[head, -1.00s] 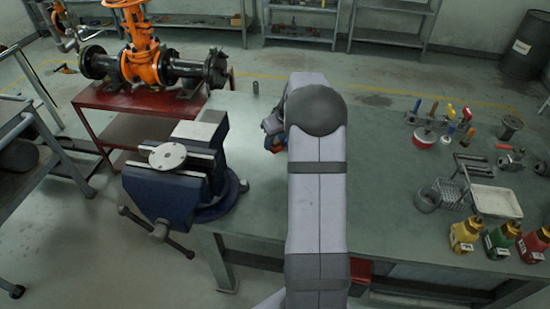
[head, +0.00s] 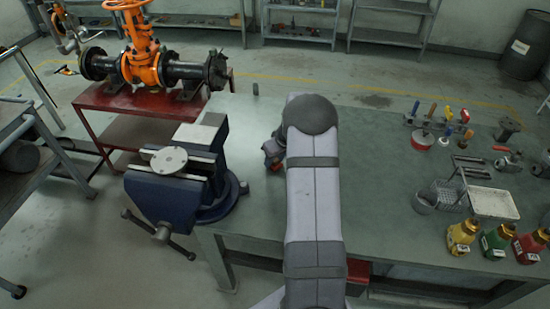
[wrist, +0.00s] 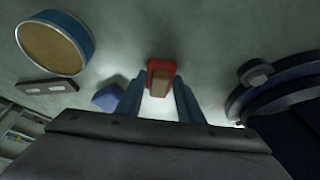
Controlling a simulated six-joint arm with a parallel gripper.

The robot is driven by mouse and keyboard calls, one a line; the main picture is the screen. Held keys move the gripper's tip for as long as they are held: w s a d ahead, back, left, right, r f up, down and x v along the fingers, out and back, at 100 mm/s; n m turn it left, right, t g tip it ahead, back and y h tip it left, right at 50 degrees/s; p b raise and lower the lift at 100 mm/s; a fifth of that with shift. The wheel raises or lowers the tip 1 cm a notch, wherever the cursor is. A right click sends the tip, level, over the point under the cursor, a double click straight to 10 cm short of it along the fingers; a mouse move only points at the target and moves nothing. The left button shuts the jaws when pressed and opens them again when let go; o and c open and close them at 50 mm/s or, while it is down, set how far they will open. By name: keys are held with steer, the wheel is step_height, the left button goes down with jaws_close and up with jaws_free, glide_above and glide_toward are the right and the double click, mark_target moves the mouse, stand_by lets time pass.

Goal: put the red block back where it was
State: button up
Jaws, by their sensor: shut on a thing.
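A red block (wrist: 160,66) shows between the fingertips of my gripper (wrist: 159,84) in the wrist view. A brown face (wrist: 161,84) lies in front of it; I cannot tell whether it is part of the block or a separate piece. My gripper is shut on the red block, over the green bench top. I cannot tell whether the block touches the bench. In the head view my arm hides most of the gripper, and a small reddish patch (head: 272,150) shows at its left side.
The wrist view shows a blue block (wrist: 106,97) close beside the left finger, a round blue-rimmed tin (wrist: 55,42), a grey bar with holes (wrist: 48,87) and a dark round base (wrist: 262,92) at right. A blue vise (head: 180,190) stands left; tools and bottles stand right.

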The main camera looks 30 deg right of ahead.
steer(key=shift+f, duration=0.15)
steer(key=o, duration=1)
steer(key=shift+r, duration=0.25)
steer(key=b+v, duration=0.3)
steer(key=v, duration=0.9)
